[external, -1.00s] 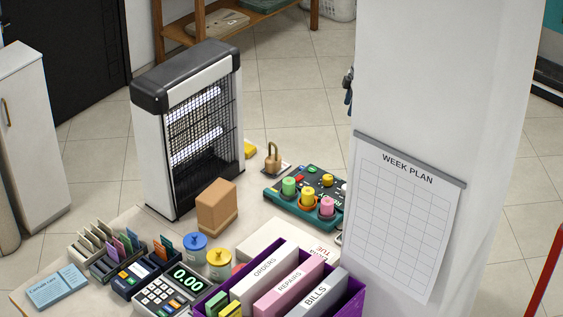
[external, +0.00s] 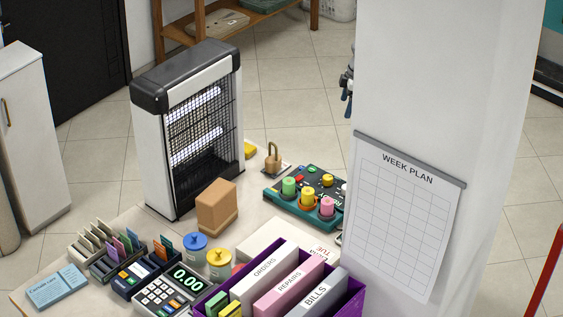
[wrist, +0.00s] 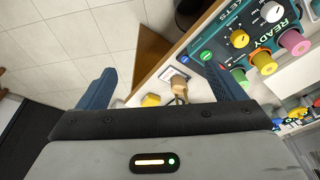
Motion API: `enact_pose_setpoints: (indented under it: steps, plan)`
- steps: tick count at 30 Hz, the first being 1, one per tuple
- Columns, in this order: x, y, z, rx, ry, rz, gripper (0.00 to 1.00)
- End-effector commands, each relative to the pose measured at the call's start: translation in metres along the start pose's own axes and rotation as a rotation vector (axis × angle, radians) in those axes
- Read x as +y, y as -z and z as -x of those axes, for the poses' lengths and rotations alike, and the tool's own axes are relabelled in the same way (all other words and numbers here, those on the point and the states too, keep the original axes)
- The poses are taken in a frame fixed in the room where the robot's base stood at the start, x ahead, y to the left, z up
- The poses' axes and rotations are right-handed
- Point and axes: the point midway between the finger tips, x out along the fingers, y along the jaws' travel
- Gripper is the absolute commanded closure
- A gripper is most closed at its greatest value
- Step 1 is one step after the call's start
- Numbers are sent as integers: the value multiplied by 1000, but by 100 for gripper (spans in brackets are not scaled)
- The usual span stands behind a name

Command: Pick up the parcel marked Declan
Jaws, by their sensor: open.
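No parcel with a readable Declan mark shows in either view. A plain brown box (external: 217,206) stands on the counter in front of the insect-killer lamp in the external view; no name is readable on it. My gripper (external: 347,92) shows only in part at the left edge of the white pillar, which hides the rest of the arm. In the wrist view my gripper (wrist: 161,68) is open, its two blue fingers wide apart with nothing between them touching. Beyond them lie the counter edge and floor.
The wrist view shows a teal control panel (wrist: 240,40) with knobs, a brass padlock-like item (wrist: 180,82) and a yellow object (wrist: 151,100). The external view shows a tall lamp (external: 190,125), a purple file box (external: 350,300) and the pillar (external: 440,80).

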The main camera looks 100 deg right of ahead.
Motion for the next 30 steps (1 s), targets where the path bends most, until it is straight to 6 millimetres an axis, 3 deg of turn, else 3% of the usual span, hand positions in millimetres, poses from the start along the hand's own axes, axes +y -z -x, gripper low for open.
enact_pose_setpoints:
  steps: [7,14,21,27,30]
  plan:
    - [-36,100,12,-7,57,-390,11]
    - [-87,201,-3,-42,116,-839,11]
    - [-152,289,-43,-112,164,-1307,11]
    - [-212,344,-94,-196,184,-1695,11]
    - [-241,363,-121,-242,185,-1872,11]
